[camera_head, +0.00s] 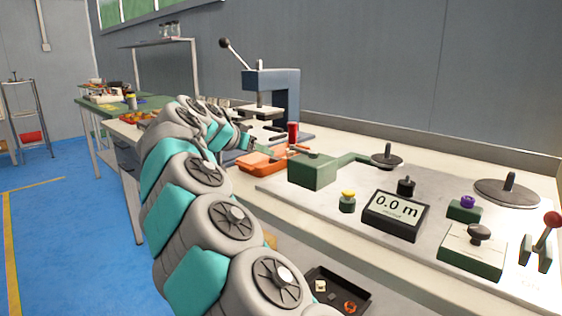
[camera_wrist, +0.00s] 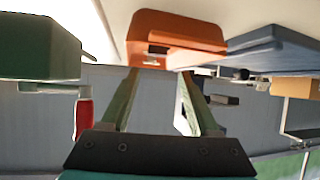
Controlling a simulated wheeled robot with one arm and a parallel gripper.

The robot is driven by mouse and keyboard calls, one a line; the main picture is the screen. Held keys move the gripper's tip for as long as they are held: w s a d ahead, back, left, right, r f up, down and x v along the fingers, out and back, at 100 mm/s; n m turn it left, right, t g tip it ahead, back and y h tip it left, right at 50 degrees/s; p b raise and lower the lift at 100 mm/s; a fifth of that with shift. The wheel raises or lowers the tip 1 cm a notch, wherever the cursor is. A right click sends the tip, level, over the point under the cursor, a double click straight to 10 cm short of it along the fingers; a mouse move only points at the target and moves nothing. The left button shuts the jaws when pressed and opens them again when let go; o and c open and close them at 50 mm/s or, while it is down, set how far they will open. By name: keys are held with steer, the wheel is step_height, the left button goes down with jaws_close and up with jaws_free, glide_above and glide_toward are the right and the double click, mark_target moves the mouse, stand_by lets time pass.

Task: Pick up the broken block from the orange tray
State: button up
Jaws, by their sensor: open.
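The orange tray (camera_head: 258,163) sits on the bench beyond my arm, left of the green machine block. In the wrist view, which looks upside down, the orange tray (camera_wrist: 190,30) is at the top, past the fingertips. My gripper (camera_wrist: 160,74) is open, with its two green fingers apart and nothing held between them. In the head view my gripper (camera_head: 262,150) is beside and just over the tray, partly hidden by the arm. Small dark and pale bits show at the tray's edge near the left fingertip; I cannot tell if one is the broken block.
A blue press (camera_head: 284,90) stands behind the tray and a red cylinder (camera_head: 293,133) is close by. The green winder block (camera_head: 313,172) is to the right, with a meter (camera_head: 395,214). A dark tray of small parts (camera_head: 352,290) is lower in front.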

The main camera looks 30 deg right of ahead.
mark_target(274, 158)
steer(key=x, duration=0.3)
steer(key=p+x, duration=0.1)
steer(key=x, duration=0.3)
steer(key=shift+d+f, duration=0.2)
steer(key=shift+f, duration=0.2)
steer(key=shift+c, duration=0.3)
steer(key=shift+s, duration=0.1)
jaws_close()
